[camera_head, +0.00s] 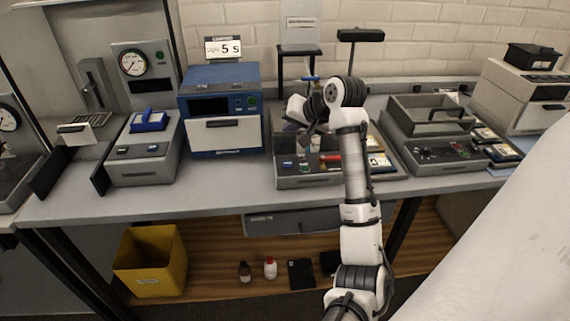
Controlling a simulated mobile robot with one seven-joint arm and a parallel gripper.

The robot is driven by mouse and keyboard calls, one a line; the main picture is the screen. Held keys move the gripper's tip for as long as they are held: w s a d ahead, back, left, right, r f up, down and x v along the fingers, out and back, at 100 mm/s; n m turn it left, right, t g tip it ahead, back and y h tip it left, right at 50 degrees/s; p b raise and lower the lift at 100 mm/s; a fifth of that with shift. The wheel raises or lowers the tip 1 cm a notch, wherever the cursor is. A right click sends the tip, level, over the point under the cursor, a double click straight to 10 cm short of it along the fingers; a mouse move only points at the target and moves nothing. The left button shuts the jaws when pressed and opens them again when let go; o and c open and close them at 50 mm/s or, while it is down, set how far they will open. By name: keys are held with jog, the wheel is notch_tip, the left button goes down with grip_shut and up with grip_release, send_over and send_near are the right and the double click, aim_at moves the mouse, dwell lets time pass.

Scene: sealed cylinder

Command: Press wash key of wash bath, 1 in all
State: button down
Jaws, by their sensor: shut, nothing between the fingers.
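My arm reaches up from the bottom of the view. My gripper (304,143) is shut and empty, pointing down above the middle grey station (310,182). That station has small keys on its front panel and a red part at its centre. Its labels are too small to read. The arm hides part of its right side. To the right, a grey open-topped basin (405,128) with a bar handle stands on a base with a dark control panel (445,152). I cannot tell by label which unit is the wash bath, or which key is the wash key.
A blue cabinet (222,137) with a "5 s" sign (223,48) stands left of the middle station. Further left is a grey unit (143,172) with a blue part and a gauge. A yellow bin (151,262) and small bottles sit on the shelf below.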

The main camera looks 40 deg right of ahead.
jog(key=b, duration=0.6)
send_over(290, 165)
notch_tip(290, 165, down, 7)
jog(key=shift+s+r, duration=0.1)
jog(key=shift+r, duration=0.1)
jog(key=shift+f+b, duration=0.35)
jog(key=shift+f, duration=0.75)
jog(key=shift+f, duration=0.1)
dwell(0.7)
jog(key=shift+f, duration=0.35)
jog(key=shift+f, duration=0.4)
dwell(0.5)
jog(key=shift+r, duration=0.1)
jog(key=shift+r+p, duration=0.75)
